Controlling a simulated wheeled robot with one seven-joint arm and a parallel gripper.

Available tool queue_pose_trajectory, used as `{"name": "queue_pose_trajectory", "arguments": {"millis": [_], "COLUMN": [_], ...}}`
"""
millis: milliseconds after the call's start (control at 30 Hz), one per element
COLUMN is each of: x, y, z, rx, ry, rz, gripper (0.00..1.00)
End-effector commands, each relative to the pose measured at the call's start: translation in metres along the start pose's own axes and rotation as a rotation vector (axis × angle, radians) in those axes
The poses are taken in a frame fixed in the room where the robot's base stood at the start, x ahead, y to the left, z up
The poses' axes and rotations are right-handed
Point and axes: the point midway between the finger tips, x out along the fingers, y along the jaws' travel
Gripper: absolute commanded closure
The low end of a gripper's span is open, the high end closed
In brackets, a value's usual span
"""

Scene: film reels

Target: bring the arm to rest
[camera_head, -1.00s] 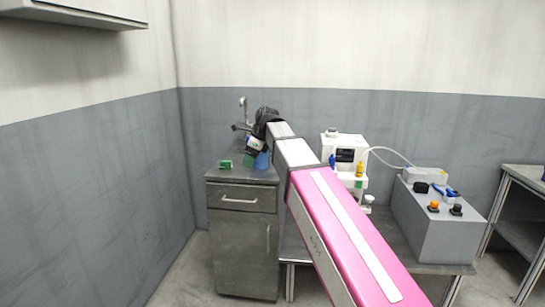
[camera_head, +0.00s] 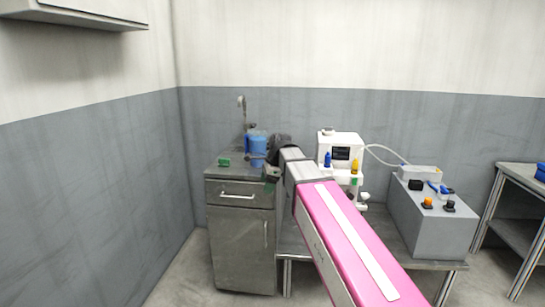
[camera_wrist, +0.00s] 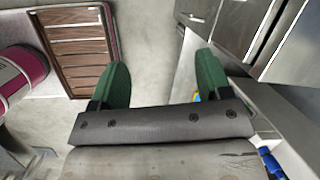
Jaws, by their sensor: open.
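My gripper (camera_wrist: 162,64) shows in the wrist view with its two green fingers wide apart and nothing between them. Below it are bare floor and the steel cabinet's front at the upper right. In the head view my arm, with its pink link, reaches forward to the cabinet's right side. The gripper there is small and partly hidden, with a green bit near the cabinet's front right corner.
A grey cabinet (camera_head: 238,230) holds a blue container (camera_head: 257,146), a green block (camera_head: 223,161) and a tap (camera_head: 241,105). A white machine (camera_head: 341,147) and a grey box (camera_head: 432,222) stand on the table to the right. A slatted wooden panel (camera_wrist: 75,47) lies left in the wrist view.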

Motion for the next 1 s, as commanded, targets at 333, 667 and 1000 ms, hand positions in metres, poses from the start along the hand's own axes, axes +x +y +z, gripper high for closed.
{"name": "queue_pose_trajectory", "arguments": {"millis": [333,667,1000], "x": [0.086,0.152,0.187], "y": [0.072,0.159,0.228], "z": [-0.105,-0.19,-0.239], "rx": [-0.454,-0.946,-1.323], "ry": [0.101,0.16,0.157], "rz": [0.054,0.172,0.286], "gripper": [0.29,0.29,0.29]}}
